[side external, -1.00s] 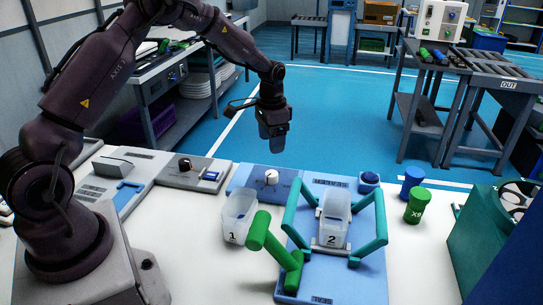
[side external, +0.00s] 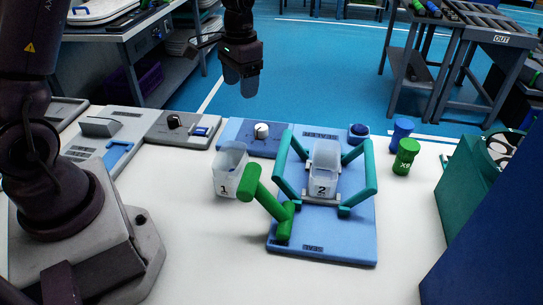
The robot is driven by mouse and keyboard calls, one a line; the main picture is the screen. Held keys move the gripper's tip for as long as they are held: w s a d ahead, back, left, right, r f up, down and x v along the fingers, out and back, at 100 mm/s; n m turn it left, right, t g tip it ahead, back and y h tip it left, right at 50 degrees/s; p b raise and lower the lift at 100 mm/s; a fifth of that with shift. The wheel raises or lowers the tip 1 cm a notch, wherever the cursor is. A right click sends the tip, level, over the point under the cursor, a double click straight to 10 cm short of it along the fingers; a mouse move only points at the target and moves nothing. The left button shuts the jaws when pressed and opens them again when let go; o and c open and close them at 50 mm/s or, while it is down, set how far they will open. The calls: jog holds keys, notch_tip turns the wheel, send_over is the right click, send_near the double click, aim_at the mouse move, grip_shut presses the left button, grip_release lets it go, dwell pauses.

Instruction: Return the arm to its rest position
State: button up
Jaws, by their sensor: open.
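My gripper (side external: 241,80) hangs pointing down in the upper middle of the side external view, above and behind the work table. It is open and nothing shows between its fingers. It is clear of the table and of everything on it. The upper part of my arm is cut off by the top edge of the picture.
A clear bin marked 1 (side external: 229,172) stands left of a blue fixture (side external: 340,240) with teal bars and a green handle (side external: 265,205). A bin marked 2 (side external: 324,170) sits in the fixture. Blue (side external: 402,131) and green (side external: 405,157) cylinders stand right.

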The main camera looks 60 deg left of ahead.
jog(key=s+d+r+t, duration=0.3)
jog(key=s+d+r, duration=0.2)
jog(key=s+r, duration=0.2)
jog(key=s+d+r+t, duration=0.3)
jog(key=s+d+r, duration=0.2)
jog(key=s, duration=0.7)
notch_tip(320, 180, up, 3)
jog(key=shift+d+f, duration=0.1)
jog(key=shift+d, duration=0.05)
